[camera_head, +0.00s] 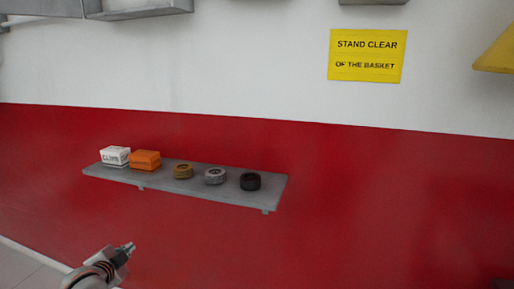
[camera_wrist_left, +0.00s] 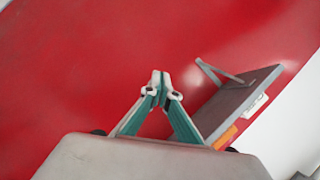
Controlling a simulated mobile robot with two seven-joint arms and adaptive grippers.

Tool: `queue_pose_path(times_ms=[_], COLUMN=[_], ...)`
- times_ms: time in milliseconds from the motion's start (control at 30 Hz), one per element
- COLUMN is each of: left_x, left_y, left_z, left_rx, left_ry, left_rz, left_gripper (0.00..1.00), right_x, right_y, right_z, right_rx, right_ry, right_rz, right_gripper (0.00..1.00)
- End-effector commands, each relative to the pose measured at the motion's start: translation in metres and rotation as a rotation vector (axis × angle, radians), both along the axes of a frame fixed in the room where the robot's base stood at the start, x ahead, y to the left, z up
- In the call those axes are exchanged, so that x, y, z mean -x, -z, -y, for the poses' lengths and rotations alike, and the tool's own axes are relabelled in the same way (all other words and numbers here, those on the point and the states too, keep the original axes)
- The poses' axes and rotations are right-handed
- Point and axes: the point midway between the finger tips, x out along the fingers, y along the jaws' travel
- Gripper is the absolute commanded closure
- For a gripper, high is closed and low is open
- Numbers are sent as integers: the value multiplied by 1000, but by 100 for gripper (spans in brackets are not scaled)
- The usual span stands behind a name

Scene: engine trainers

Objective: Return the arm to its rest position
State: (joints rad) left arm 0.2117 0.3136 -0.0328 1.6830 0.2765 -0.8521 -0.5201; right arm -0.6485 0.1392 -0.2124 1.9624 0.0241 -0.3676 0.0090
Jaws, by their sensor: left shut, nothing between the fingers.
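My left gripper (camera_head: 127,248) is at the lower left of the head view, below and in front of the wall shelf, and apart from it. In the left wrist view the fingers of my left gripper (camera_wrist_left: 160,80) meet at the tips with nothing between them. My left arm comes in from the bottom edge of the head view. My right gripper shows in neither view.
A grey wall shelf (camera_head: 232,192) holds a white box (camera_head: 115,155), an orange box (camera_head: 145,160), and brass (camera_head: 183,171), grey (camera_head: 215,176) and black (camera_head: 250,181) round parts. A yellow sign (camera_head: 367,56) hangs at upper right. The red wall right of the shelf is clear.

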Motion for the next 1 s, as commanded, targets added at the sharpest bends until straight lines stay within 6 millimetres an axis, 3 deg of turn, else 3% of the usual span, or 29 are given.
queue_pose_path(times_ms=[33, 200, 433, 600, 700, 833, 1000], left_x=[21, 93, 213, 294, 325, 345, 349], left_y=[30, 106, 179, 203, 207, 209, 208], left_z=[17, 72, 146, 188, 204, 214, 216], left_rx=[43, 205, 461, 639, 710, 761, 771], left_ry=[9, 20, 4, -34, -53, -69, -72], left_rz=[-20, -67, -139, -187, -205, -217, -217], left_gripper=[100, 100, 100, 100, 100, 100, 100], right_x=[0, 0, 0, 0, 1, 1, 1], right_y=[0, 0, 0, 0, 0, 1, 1], right_z=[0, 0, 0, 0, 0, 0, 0], right_rx=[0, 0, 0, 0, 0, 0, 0], right_ry=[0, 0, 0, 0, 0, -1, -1], right_rz=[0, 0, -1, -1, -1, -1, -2], right_gripper=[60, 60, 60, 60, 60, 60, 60])
